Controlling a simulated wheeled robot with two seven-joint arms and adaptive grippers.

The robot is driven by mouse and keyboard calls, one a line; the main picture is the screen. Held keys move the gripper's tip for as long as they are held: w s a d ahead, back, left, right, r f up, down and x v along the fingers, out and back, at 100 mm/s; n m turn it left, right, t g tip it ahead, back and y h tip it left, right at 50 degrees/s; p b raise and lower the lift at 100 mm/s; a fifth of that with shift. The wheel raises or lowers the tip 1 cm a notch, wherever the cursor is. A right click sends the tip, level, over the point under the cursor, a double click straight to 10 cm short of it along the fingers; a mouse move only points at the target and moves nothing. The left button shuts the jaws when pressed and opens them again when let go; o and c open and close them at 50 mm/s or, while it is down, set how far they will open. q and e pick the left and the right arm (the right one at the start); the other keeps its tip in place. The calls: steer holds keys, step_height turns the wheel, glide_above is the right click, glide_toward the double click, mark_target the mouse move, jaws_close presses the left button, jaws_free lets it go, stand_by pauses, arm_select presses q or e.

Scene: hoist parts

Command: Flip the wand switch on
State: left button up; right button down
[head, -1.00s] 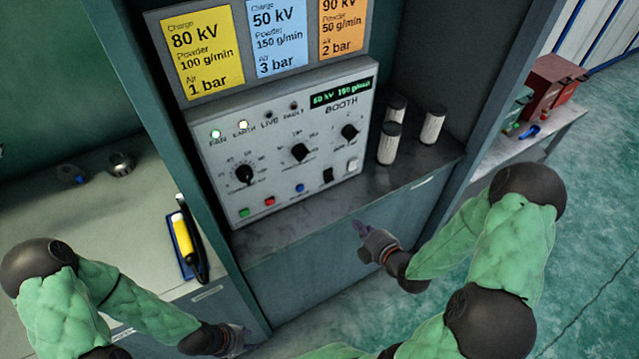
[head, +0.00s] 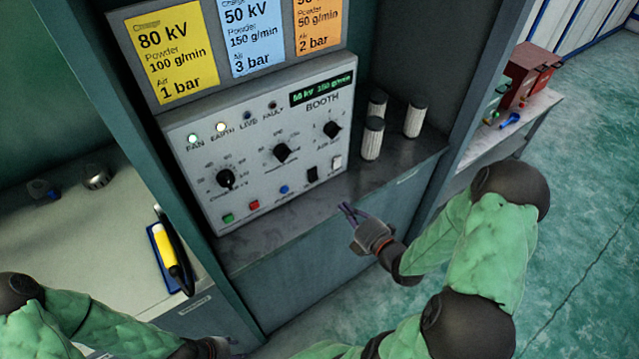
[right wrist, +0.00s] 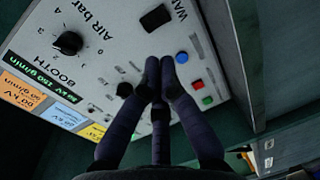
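The black rocker switch (head: 312,174) is on the lower right of the sloping white control panel (head: 250,180). In the right wrist view this black switch (right wrist: 155,17) sits beside a partly cut-off label starting "WA". Which way it is tipped is too small to tell. My right gripper (head: 345,207) is in front of the panel, below and right of the switch, and apart from it. In the right wrist view its fingertips (right wrist: 160,63) meet with nothing between them. My left gripper (head: 215,347) is partly seen at the bottom edge; its fingers are unclear.
White cylinders (head: 372,138) stand on the shelf right of the panel. A yellow-and-black wand (head: 165,250) lies on the left bench. The shelf front is clear.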

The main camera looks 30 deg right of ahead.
mark_target(315, 178)
steer(key=w, duration=0.4)
steer(key=w+f+b, duration=0.1)
steer(key=w, duration=0.3)
steer(key=w+a+b, duration=0.1)
steer(key=w, duration=0.4)
steer(key=shift+w+f, duration=0.1)
steer(key=shift+f, duration=0.2)
steer(key=shift+w+f+b, duration=0.25)
steer(key=shift+b, duration=0.65)
steer(key=shift+r, duration=0.15)
